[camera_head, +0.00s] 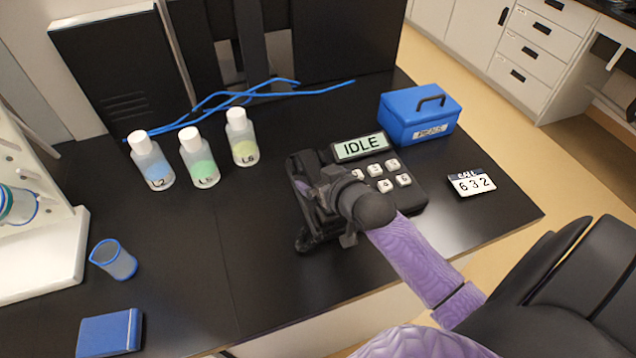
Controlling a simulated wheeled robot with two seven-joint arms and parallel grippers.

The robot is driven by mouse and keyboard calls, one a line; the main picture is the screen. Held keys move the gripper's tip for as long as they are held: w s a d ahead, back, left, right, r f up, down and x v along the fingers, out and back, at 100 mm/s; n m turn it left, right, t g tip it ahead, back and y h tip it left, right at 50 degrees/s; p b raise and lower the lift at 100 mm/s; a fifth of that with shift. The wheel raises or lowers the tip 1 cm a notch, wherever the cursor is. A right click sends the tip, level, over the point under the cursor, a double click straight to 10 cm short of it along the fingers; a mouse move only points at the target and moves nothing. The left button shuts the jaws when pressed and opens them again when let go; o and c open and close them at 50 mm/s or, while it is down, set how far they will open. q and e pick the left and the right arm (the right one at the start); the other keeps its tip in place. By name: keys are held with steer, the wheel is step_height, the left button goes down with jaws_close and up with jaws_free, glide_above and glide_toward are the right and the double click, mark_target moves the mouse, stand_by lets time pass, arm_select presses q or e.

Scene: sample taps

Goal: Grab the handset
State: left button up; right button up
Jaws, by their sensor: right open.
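A black desk phone stands on the dark bench, with a display (358,146) reading IDLE and a keypad (384,177) of pale keys. My right gripper (302,205), black on a purple arm, is over the left side of the phone. It is open, its dark fingers at the phone's left end. The handset cannot be told apart there, as the black gripper and wrist cover that side against the dark bench. I cannot tell whether the fingers touch it. My left gripper is not in view.
Three capped bottles, L2 (151,162), L5 (198,160) and L6 (242,140), stand left of the phone. A blue box (405,125) and a card reading 632 (471,183) are to the right. A blue-rimmed cup (115,261) and a blue block (110,333) are at front left.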

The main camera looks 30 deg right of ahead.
steer(key=c, duration=0.9)
jaws_close()
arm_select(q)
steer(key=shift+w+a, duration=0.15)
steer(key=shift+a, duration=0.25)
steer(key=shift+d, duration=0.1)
